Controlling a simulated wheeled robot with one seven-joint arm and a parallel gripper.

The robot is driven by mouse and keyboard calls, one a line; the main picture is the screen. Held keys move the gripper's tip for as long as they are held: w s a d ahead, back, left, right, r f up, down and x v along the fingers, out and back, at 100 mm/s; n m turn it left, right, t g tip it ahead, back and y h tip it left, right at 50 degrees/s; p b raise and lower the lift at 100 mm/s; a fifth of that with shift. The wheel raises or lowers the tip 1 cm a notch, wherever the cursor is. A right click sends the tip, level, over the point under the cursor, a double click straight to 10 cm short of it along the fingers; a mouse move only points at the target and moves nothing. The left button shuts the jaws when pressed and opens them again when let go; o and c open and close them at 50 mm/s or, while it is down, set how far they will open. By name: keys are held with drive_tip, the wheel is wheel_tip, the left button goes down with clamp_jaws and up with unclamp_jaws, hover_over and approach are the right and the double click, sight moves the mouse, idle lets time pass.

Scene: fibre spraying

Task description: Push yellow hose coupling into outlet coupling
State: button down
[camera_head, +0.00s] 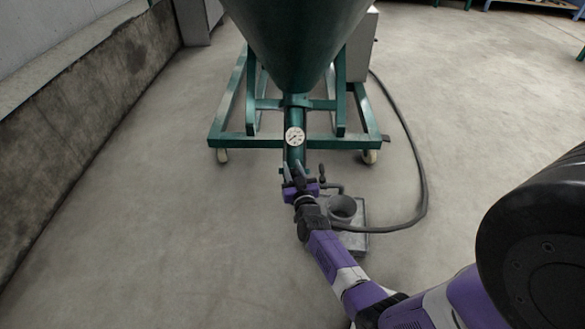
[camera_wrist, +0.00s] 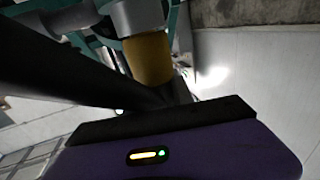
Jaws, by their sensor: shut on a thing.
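The yellow hose coupling (camera_wrist: 149,59) shows in the upper middle of the wrist view, just beyond my gripper. Its upper end meets a pale grey cylindrical outlet coupling (camera_wrist: 137,15) in line with it; I cannot tell how deep it sits. My gripper (camera_head: 300,177) is at the lower end of the green outlet pipe (camera_head: 296,152) in the head view, and its dark fingers hide the coupling there. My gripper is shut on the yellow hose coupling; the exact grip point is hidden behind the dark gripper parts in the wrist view.
The green hopper (camera_head: 295,40) stands on a wheeled green frame (camera_head: 240,141), with a round gauge (camera_head: 294,136) on its pipe. A dark hose (camera_head: 423,185) curves across the right floor. The left floor is clear.

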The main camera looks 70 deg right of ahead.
drive_tip(key=c, duration=1)
unclamp_jaws()
drive_tip(key=shift+f, duration=0.1)
drive_tip(key=shift+p+v, duration=1.7)
drive_tip(key=shift+v, duration=2.2)
